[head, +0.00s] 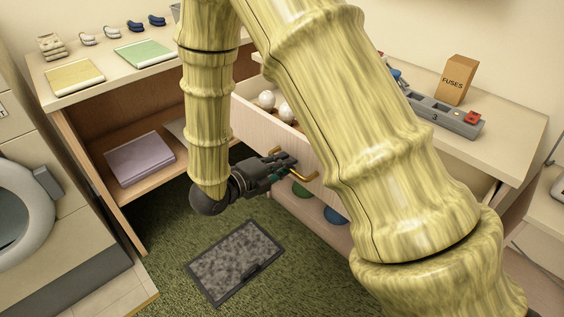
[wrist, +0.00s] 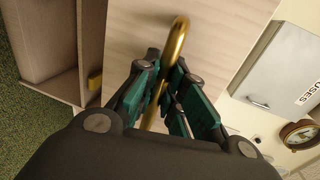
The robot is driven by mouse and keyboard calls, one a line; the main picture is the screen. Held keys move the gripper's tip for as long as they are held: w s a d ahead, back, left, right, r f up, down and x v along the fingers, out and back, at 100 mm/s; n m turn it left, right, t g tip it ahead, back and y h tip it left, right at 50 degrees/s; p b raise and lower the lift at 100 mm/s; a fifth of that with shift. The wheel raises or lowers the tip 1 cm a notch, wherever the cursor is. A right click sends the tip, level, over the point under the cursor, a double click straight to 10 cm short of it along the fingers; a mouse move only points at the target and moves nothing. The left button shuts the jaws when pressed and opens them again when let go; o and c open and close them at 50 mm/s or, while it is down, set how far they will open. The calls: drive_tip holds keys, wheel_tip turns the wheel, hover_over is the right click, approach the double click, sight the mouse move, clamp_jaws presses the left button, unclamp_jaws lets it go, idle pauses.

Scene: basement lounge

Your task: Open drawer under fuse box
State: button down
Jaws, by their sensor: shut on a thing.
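The pale wooden drawer (head: 262,124) stands pulled out from the desk, with its front toward me and white bulbs visible inside. Its brass handle (head: 303,179) is on the drawer front. My gripper (head: 284,163) is at this handle. In the wrist view the fingers of my gripper (wrist: 168,88) are closed around the brass handle (wrist: 179,38), against the drawer front (wrist: 215,35). In the wrist view a grey box with "USES" lettering (wrist: 275,68) is at the right, partly cut off. My arm hides part of the drawer and desk in the head view.
A fuse carton (head: 456,80) and a grey strip with a red part (head: 447,115) are on the desktop. Books and small items lie at the left. A lilac book (head: 139,159) is on a low shelf. A grey mat (head: 236,262) lies on the green carpet.

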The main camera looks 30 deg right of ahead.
drive_tip(key=c, duration=1.5)
unclamp_jaws()
drive_tip(key=shift+a, duration=0.1)
drive_tip(key=v, duration=1.2)
